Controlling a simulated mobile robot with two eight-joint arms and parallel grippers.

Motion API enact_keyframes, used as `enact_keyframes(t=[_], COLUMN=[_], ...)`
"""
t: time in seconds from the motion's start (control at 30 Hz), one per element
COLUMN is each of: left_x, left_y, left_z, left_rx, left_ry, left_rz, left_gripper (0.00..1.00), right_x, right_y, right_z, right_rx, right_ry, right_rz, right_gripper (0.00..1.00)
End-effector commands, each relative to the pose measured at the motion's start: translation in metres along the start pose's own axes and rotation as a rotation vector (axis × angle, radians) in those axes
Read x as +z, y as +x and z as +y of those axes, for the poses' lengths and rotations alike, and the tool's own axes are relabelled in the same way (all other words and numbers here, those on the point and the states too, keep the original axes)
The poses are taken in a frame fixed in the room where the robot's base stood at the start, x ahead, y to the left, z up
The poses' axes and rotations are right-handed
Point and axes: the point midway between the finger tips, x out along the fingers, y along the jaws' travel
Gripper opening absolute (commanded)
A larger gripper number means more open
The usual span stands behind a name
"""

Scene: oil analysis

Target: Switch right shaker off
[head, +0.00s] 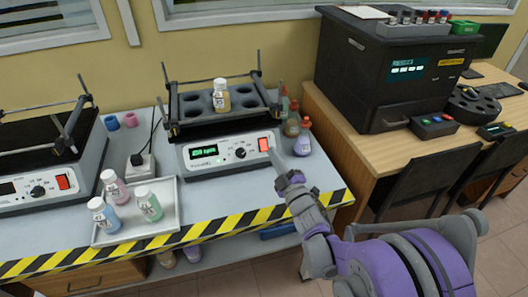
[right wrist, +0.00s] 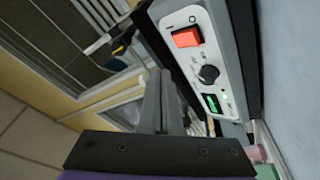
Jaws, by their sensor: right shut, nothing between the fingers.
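The right shaker (head: 213,137) stands on the bench with its green display (head: 204,151) lit, a dark knob and a red switch (head: 263,144) at the right of its front panel. A vial (head: 221,95) with a light cap stands upright in its rack. My right gripper (head: 273,156) is shut and empty, its tips close to the red switch; contact cannot be told. In the right wrist view the shut fingers (right wrist: 165,98) point towards the panel, with the red switch (right wrist: 186,37), knob (right wrist: 208,74) and lit display (right wrist: 212,103) clear of them. My left gripper is not in view.
A left shaker (head: 85,175) stands at the left. A white tray (head: 165,228) with three bottles lies between the shakers. Several flasks (head: 303,135) stand just right of the right shaker. A dark analyser (head: 385,80) sits on the wooden desk.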

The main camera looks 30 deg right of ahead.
Motion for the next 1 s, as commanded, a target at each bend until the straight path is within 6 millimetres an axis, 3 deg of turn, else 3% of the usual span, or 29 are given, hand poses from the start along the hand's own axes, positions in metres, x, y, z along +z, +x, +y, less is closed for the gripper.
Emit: enact_keyframes(t=[0.1,0.4,1.0], left_x=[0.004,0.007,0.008], left_y=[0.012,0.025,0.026], left_z=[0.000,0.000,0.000], left_rx=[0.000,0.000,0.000], left_ry=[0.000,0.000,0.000], left_rz=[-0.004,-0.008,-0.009], left_gripper=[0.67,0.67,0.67], right_x=[0.011,0.025,0.026], right_y=[0.012,0.033,0.036], right_z=[-0.012,-0.025,-0.026], right_rx=[-0.001,0.000,0.000], right_ry=[0.000,0.000,0.000], right_rz=[0.000,0.000,0.000], right_gripper=[0.00,0.00,0.00])
